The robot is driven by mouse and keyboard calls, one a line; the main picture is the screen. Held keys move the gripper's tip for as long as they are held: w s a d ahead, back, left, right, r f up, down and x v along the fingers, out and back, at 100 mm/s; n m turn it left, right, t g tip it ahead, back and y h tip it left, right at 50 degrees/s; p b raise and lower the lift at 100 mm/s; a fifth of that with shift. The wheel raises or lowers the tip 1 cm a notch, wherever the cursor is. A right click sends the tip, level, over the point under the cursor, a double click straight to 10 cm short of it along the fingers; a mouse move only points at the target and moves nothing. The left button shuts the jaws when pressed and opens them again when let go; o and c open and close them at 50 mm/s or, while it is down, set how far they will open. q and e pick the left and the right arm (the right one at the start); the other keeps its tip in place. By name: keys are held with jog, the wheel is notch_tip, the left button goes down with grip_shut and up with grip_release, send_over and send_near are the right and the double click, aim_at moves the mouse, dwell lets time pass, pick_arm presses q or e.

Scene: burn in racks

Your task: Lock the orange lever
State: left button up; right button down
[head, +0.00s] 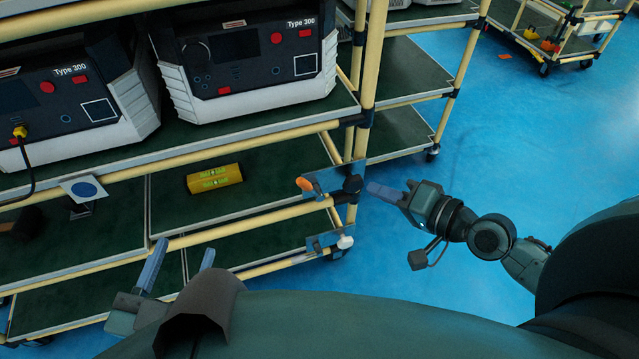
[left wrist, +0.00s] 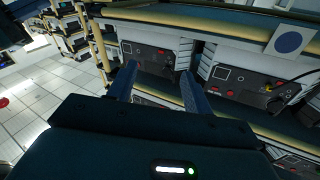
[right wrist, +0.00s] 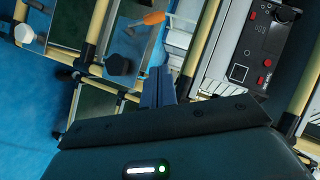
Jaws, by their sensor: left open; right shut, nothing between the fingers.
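The orange lever (head: 304,184) sits at a metal plate (head: 323,180) on the rack's corner post, with a black knob (head: 352,184) at the plate's right end. In the right wrist view the orange lever (right wrist: 153,18) shows at the top, above and right of the black knob (right wrist: 118,64). My right gripper (head: 372,187) is shut and empty, its fingertips just right of the black knob; I cannot tell whether they touch it. My left gripper (head: 181,255) is open and empty, low in front of the rack, away from the lever.
A second plate with a white knob (head: 345,242) is on the post below. A yellow box (head: 214,179) lies on the middle shelf. Type 300 units (head: 250,60) stand on the shelf above. Blue floor (head: 450,290) is open to the right.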

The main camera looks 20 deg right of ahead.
aim_at(308, 186)
jog(key=shift+w, duration=0.1)
pick_arm(q)
jog(key=shift+d+r+t+h+b, duration=0.15)
jog(key=shift+d+t+h+b, duration=0.25)
jog(key=shift+b, duration=0.95)
pick_arm(e)
jog(key=s+a+f+x, duration=0.1)
jog(key=a+x, duration=0.1)
jog(key=x, duration=1)
jog(key=shift+a+f, duration=0.25)
pick_arm(q)
jog(key=shift+r, duration=0.1)
pick_arm(e)
jog(key=shift+s+r, duration=0.1)
